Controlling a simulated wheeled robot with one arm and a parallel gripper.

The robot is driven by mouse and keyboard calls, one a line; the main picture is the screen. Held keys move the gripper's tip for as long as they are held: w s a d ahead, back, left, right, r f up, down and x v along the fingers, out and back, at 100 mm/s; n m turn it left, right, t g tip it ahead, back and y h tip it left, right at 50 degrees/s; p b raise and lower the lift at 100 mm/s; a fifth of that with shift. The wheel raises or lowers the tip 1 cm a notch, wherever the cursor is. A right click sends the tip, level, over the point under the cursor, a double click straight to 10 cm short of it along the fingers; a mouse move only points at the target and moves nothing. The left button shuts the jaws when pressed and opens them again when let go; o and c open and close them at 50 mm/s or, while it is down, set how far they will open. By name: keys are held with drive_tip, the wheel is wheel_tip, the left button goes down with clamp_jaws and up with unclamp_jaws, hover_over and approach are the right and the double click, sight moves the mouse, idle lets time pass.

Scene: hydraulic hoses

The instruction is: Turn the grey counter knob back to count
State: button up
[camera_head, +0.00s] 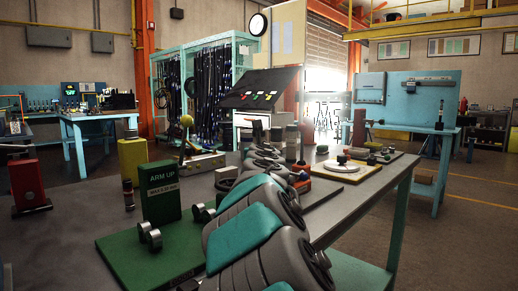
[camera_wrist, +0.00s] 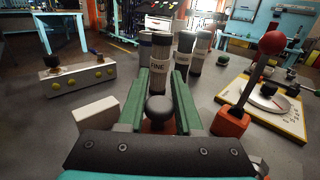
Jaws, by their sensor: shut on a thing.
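My gripper (camera_wrist: 161,97) shows in the wrist view with its two green fingers pointing away over the bench. A dark grey rounded knob (camera_wrist: 158,107) sits between the fingers, and the gripper is shut on it. A reddish part shows below the knob, but most of its mount is hidden by the fingers and the gripper body. I see no counter markings around it. In the head view my arm reaches along the bench and hides the knob.
Dark cylinders, one marked FINE (camera_wrist: 159,72), stand just beyond the fingers. An orange block (camera_wrist: 232,121) with a red-ball lever stands close on the right, before a dial board (camera_wrist: 270,103). A yellow-buttoned manifold (camera_wrist: 82,80) lies left. A green ARM UP stand (camera_head: 163,193) is nearer.

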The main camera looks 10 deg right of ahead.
clamp_jaws()
drive_tip(key=shift+n+y+p, duration=0.3)
drive_tip(key=shift+y, duration=0.2)
drive_tip(key=shift+a+n+g+y, duration=0.15)
drive_tip(key=shift+a+n+y, duration=0.1)
drive_tip(key=shift+n+y, duration=0.85)
drive_tip(key=shift+a+n+g+y, duration=0.1)
drive_tip(key=shift+a+n+y, duration=0.15)
drive_tip(key=shift+n+y, duration=0.85)
drive_tip(key=shift+a+n+g+y, duration=0.15)
drive_tip(key=shift+a+n+y, duration=0.2)
drive_tip(key=shift+y, duration=1.45)
drive_tip(key=o, duration=0.6)
unclamp_jaws()
